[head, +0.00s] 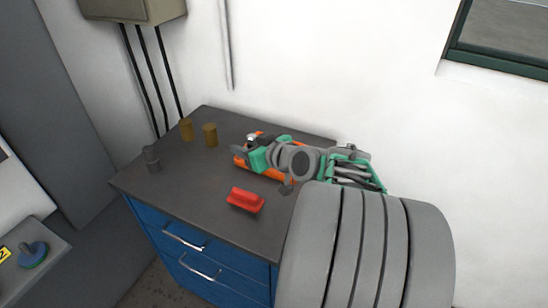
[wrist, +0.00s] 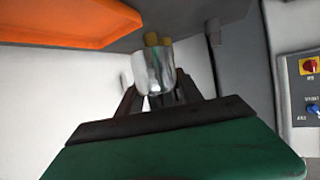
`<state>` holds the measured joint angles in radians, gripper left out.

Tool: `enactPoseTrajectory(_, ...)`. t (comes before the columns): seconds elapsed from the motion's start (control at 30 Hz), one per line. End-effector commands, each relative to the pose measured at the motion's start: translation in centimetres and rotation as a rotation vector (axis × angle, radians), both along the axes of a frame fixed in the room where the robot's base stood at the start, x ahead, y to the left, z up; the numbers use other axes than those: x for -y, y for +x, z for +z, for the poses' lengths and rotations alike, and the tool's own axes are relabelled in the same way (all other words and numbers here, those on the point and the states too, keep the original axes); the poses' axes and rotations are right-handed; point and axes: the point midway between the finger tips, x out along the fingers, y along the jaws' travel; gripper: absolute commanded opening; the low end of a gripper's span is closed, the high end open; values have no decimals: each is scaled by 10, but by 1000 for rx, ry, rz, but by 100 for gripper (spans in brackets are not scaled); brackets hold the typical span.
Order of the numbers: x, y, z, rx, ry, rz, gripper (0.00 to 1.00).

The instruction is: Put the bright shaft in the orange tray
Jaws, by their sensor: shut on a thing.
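The bright shaft (wrist: 153,68) is a short, shiny metal cylinder held between the fingers of my gripper (wrist: 157,92) in the wrist view. In the head view a small bright end of the shaft (head: 251,137) shows by my gripper (head: 246,147). The orange tray (head: 278,176) lies on the dark worktop, partly hidden behind my gripper and wrist. In the wrist view the orange tray (wrist: 70,22) fills the upper left, and the shaft is apart from it in that picture. The height of the shaft over the tray is hard to tell.
Two brass cylinders (head: 186,129) (head: 210,135) and a dark grey part (head: 151,158) stand on the left of the worktop (head: 185,180). A red block (head: 245,200) lies near the front edge. The wall is close behind. The worktop's middle left is clear.

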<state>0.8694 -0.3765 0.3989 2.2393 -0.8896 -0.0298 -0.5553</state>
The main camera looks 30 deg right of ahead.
Motion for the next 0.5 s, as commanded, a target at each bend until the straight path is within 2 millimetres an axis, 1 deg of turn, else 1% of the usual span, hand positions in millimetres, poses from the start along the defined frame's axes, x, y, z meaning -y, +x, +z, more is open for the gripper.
enactPoseTrajectory(0.03, 14, -5, 9, 5, -7, -19, 0)
enactPoseTrajectory(0.13, 27, -12, 15, 1, -11, -35, 0)
enactPoseTrajectory(0.2, 34, -13, 16, -1, -10, -40, 0)
enactPoseTrajectory(0.27, 42, -11, 13, -2, -8, -41, 0)
enactPoseTrajectory(0.33, 54, -6, 6, -5, -5, -42, 0)
enactPoseTrajectory(0.5, 92, 10, -11, -4, -7, -43, 0)
